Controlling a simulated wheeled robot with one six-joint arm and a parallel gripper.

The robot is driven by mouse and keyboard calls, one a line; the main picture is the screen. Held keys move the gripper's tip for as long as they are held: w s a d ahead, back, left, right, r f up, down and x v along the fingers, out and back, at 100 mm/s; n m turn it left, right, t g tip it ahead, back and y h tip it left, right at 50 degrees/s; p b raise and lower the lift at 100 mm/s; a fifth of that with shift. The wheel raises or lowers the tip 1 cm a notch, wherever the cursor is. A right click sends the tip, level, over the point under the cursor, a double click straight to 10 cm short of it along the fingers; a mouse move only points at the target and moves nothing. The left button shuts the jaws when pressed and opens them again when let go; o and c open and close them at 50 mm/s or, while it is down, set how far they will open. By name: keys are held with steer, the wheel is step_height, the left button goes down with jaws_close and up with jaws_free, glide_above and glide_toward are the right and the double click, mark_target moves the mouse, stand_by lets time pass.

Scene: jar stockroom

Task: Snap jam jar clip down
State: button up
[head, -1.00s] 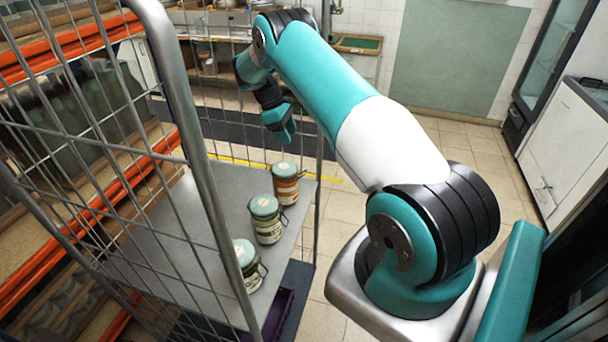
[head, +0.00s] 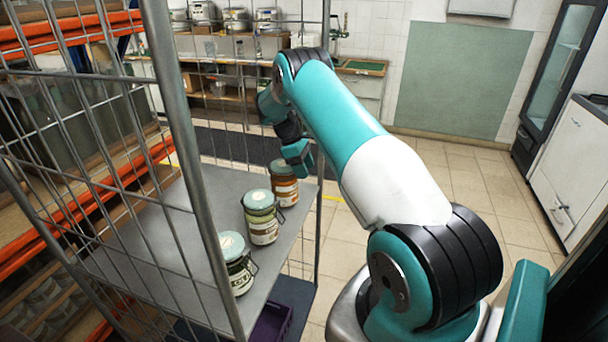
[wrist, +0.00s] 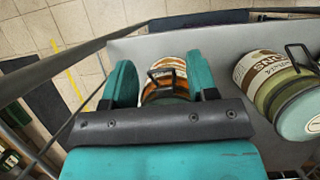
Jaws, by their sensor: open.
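Three clip-top jars with pale green lids stand upright in a row on a grey shelf (head: 180,225). The farthest is orange-brown (head: 284,188), the middle one is green with a cream label (head: 261,218), and the nearest is pale with a dark label (head: 236,265). My gripper (head: 297,153) is just above the orange-brown jar. In the wrist view its open fingers (wrist: 161,82) lie either side of that jar (wrist: 165,67), with a dark wire clip (wrist: 160,73) between them. Contact cannot be told, and the gripper body hides much of the jar.
The shelf sits in a wire-sided cage trolley with a thick metal post (head: 180,130) at the near side. A purple crate (head: 272,322) is below the shelf. Orange racking (head: 80,35) stands at the left. Tiled floor to the right is open.

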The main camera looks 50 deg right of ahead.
steer(key=c, duration=0.9)
